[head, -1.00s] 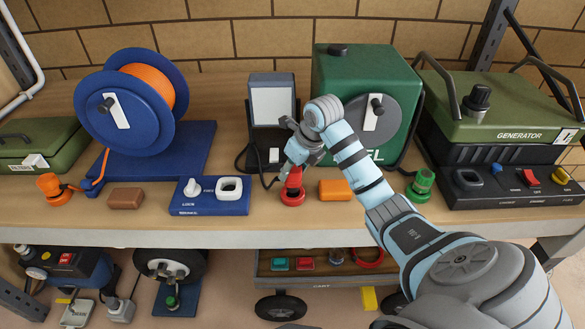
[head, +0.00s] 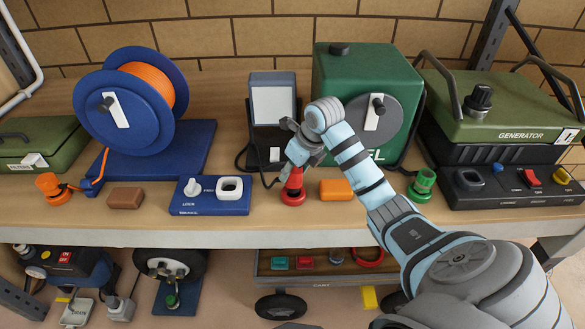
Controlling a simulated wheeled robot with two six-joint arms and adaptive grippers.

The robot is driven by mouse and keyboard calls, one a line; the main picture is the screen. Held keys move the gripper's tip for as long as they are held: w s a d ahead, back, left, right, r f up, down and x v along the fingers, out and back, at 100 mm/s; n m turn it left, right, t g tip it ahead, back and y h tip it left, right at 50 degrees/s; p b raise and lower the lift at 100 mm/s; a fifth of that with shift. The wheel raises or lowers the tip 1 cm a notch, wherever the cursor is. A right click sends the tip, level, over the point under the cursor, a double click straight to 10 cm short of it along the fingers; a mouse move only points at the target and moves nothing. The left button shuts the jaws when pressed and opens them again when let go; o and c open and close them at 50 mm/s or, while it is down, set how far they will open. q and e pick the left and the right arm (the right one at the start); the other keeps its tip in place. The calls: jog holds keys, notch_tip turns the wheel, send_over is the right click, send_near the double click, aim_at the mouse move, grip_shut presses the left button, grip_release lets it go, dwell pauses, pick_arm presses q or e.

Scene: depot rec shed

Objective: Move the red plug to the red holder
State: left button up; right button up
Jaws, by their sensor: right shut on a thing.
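The red plug (head: 292,187) is near the front edge of the wooden bench, with a wide red ring at its lower end. My right gripper (head: 291,173) comes from the right and is shut on its upper part. The plug is nearly upright; I cannot tell whether the wide ring is part of it or a separate holder, or whether it bears on the bench. A red ring-like thing (head: 368,258) lies on the cart shelf below; I cannot tell if it is the red holder. My left gripper is not in view.
A brown block (head: 125,198), a blue switch panel (head: 210,196) and an orange block (head: 335,189) line the bench front. An orange plug-like piece (head: 52,187) and a green one (head: 423,183) stand farther out. A green machine (head: 350,75) stands behind my arm.

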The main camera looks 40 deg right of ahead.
jog(key=shift+f+b, duration=0.9)
jog(key=shift+f, duration=0.4)
jog(key=o, duration=1.2)
jog(key=shift+r, duration=0.1)
